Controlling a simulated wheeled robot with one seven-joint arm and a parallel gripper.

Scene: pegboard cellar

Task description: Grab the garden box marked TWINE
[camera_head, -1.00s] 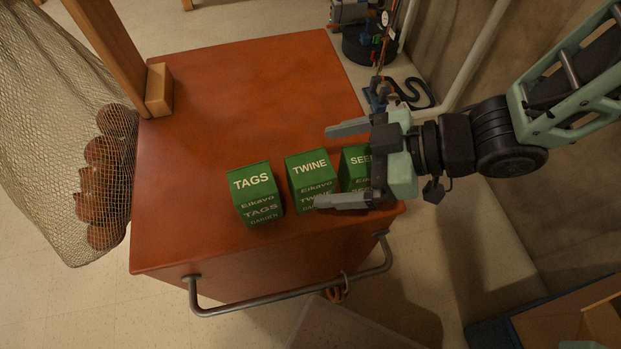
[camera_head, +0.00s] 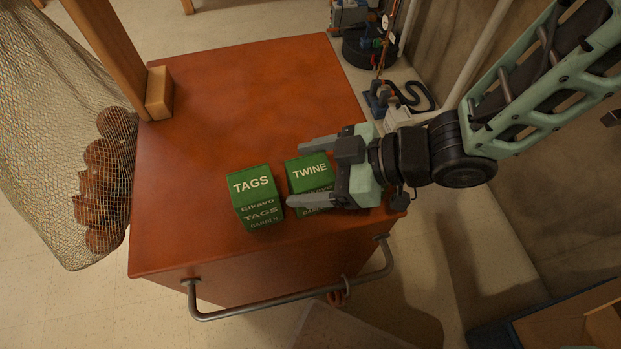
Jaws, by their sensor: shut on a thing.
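The green box marked TWINE (camera_head: 310,168) stands upright on the orange-red cabinet top (camera_head: 230,100), its white lettering facing up. My gripper (camera_head: 298,174) comes in from the right and is shut on this box, with one finger along its far side and one across its near side. The near finger hides part of the lower lettering. A matching green box marked TAGS (camera_head: 252,184) stands just left of it, close to the fingertips. A third green box, partly readable as SEE earlier, is now hidden behind my gripper.
A wooden post (camera_head: 112,50) rises at the cabinet's back left, beside a net (camera_head: 45,150) with brown pots. A metal rail (camera_head: 270,309) runs along the front. Equipment and a black cable (camera_head: 415,92) lie behind at right. The cabinet top's back is clear.

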